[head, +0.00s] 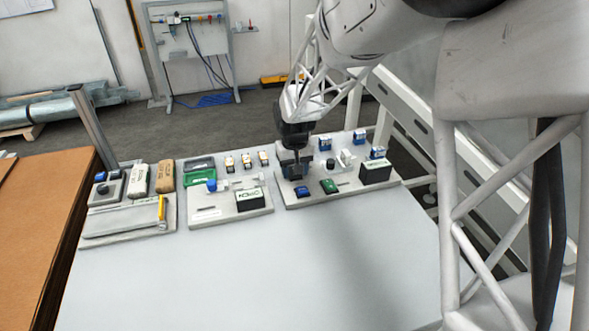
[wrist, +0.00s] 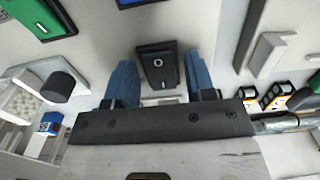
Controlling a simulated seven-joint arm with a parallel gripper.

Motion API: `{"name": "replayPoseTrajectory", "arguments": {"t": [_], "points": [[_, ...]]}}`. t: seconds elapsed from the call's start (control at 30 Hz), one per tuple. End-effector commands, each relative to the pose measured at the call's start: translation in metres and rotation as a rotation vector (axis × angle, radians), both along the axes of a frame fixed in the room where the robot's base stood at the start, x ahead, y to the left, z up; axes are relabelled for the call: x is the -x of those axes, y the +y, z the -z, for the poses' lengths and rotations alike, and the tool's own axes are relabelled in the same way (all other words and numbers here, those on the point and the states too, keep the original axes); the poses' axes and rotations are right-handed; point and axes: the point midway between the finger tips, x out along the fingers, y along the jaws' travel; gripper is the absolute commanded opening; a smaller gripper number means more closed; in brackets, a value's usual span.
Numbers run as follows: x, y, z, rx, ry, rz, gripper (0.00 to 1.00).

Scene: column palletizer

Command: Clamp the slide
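My gripper (head: 294,172) is over the left part of the right-hand fixture board (head: 300,203). In the wrist view its two blue fingers (wrist: 160,82) are apart, one on each side of a black block with a white ring and bar mark (wrist: 157,62). Narrow gaps show between the block and the fingers. In the head view the gripper hides this block. To its right on the board stand a black knob (head: 330,164) and a white bracket (head: 346,158); in the wrist view the knob (wrist: 57,87) is at left. I cannot tell which part is the slide.
The front of the white table (head: 240,275) is clear.

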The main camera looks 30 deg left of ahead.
Motion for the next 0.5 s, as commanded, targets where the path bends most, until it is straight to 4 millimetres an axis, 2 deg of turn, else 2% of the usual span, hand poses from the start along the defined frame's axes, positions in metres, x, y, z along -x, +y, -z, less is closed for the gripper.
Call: {"name": "replayPoseTrajectory", "arguments": {"t": [0.03, 0.27, 0.5], "points": [[0.0, 0.0, -0.0001, 0.0, 0.0, 0.0, 0.42], [0.0001, 0.0001, -0.0001, 0.0, 0.0, 0.0, 0.06], [-0.0007, 0.001, -0.0001, 0.022, 0.022, 0.0, 0.06]]}}
